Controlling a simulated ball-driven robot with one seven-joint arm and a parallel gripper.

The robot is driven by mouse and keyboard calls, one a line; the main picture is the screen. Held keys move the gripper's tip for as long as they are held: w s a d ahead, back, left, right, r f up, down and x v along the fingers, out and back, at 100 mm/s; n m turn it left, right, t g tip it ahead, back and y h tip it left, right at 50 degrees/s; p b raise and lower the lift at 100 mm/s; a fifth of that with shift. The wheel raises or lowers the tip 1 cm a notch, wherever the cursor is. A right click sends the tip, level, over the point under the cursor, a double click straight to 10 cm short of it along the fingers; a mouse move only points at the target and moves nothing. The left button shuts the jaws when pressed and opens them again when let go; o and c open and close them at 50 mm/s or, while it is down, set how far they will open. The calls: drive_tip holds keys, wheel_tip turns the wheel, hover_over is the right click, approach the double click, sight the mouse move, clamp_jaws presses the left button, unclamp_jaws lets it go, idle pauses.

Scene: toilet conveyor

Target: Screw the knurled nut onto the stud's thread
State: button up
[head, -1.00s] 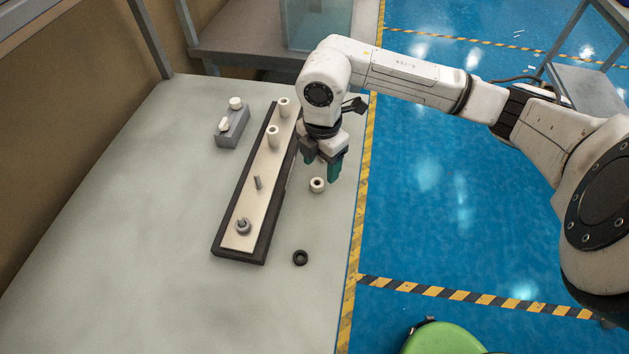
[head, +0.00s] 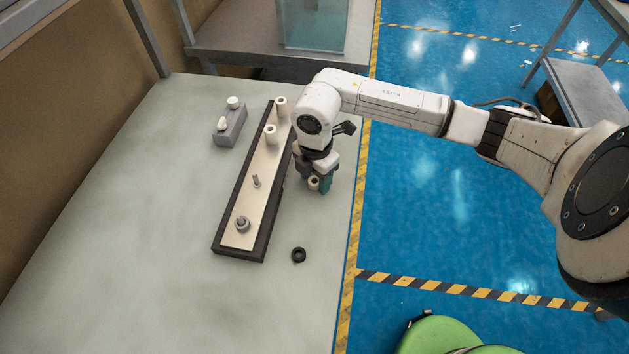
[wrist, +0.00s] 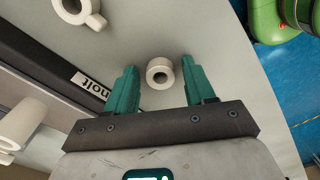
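An off-white round piece with a dark hole, which I take for the knurled nut (head: 313,183), stands on the table right of the long board. Its knurling cannot be made out. In the wrist view the nut (wrist: 160,73) is between the tips of my open gripper (wrist: 161,82), with gaps on both sides. In the head view my gripper (head: 314,186) is low around it, fingers down. A thin bare grey stud (head: 256,181) stands upright on the board. Another stud with a grey collar (head: 242,224) is nearer; which one is the task's is unclear.
The dark-edged board (head: 228,249) also bears two white cylinders (head: 271,135) at its far end. A black ring (head: 299,255) lies on the table, nearer than my gripper. A grey block (head: 231,126) with white knobs stands left. The table's near left is clear.

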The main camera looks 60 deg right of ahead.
drive_tip(key=c, duration=0.9)
drive_tip(key=shift+r, duration=0.1)
